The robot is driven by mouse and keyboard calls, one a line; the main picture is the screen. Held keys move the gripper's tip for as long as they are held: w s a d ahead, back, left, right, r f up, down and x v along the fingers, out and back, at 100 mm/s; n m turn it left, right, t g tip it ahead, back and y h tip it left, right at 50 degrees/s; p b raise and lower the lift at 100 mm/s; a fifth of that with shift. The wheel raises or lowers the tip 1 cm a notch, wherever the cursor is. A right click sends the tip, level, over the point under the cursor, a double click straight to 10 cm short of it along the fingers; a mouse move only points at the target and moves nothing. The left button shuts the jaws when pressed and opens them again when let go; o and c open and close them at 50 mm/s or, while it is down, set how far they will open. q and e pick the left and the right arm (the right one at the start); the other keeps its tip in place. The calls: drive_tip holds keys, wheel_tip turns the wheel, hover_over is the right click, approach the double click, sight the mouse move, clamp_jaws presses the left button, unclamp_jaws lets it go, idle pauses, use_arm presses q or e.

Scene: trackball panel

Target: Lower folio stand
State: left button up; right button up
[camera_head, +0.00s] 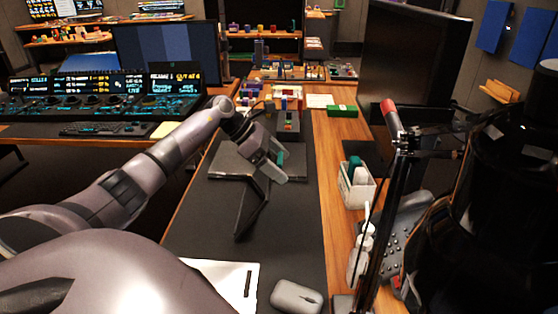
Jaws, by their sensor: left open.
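The folio stand (252,208) is a dark, thin-panelled piece on the dark desk mat, near the middle of the view. A flat dark part spreads behind a narrow, slanted panel that reaches toward me. Its dark colour blends with the mat, so its exact tilt is hard to tell. My left gripper (280,163) comes in from the left and is open over the stand's far right part, hiding some of it. A small green patch shows by the fingers. I cannot tell if the fingers touch the stand. My right gripper is not in view.
A white bin (357,186), keypad (408,235) and dark monitor (415,65) stand at the right. Small coloured items (285,98) fill the far end.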

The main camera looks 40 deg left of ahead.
use_arm(q)
drive_tip(key=shift+w, duration=0.1)
drive_tip(key=c, duration=1.3)
drive_tip(key=shift+c, duration=0.2)
drive_tip(key=shift+w+d+f, duration=0.1)
